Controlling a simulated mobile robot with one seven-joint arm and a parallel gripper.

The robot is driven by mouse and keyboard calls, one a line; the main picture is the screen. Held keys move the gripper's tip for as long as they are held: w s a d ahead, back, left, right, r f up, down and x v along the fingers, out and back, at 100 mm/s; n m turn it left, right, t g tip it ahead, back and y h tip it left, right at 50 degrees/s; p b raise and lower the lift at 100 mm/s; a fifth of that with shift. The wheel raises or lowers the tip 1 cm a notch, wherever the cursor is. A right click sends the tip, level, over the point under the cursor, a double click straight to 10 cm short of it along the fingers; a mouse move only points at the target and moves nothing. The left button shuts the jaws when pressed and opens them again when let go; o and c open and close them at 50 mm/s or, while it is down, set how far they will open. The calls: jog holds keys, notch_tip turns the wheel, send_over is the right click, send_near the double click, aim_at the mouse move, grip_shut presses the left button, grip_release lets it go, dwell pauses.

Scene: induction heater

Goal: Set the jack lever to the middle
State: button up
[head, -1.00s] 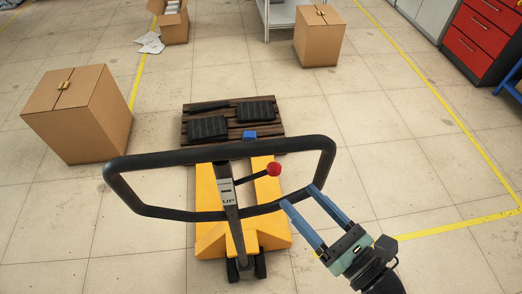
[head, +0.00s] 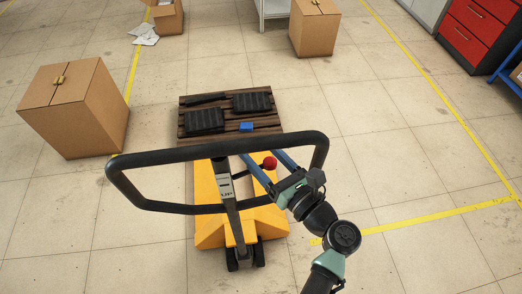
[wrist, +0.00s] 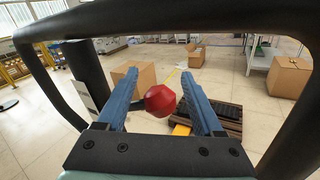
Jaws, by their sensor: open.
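The jack lever is a thin black rod with a red knob (head: 270,163), inside the black loop handle (head: 215,146) of the yellow pallet jack (head: 212,190). In the wrist view the red knob (wrist: 160,100) sits between my gripper's two blue fingers, with gaps visible on both sides. My gripper (head: 264,166) is open and reaches through the handle loop from the right. In the head view the fingers lie on either side of the knob. The lever's pivot at the handle's column is partly visible.
Cardboard boxes stand at left (head: 72,105) and back right (head: 315,28). The handle bars surround my gripper closely. Floor to the right is clear.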

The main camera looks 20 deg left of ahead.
jog(key=shift+c, duration=0.3)
grip_shut()
jog(key=shift+d+f, duration=0.1)
jog(key=shift+f, duration=0.15)
dwell(0.8)
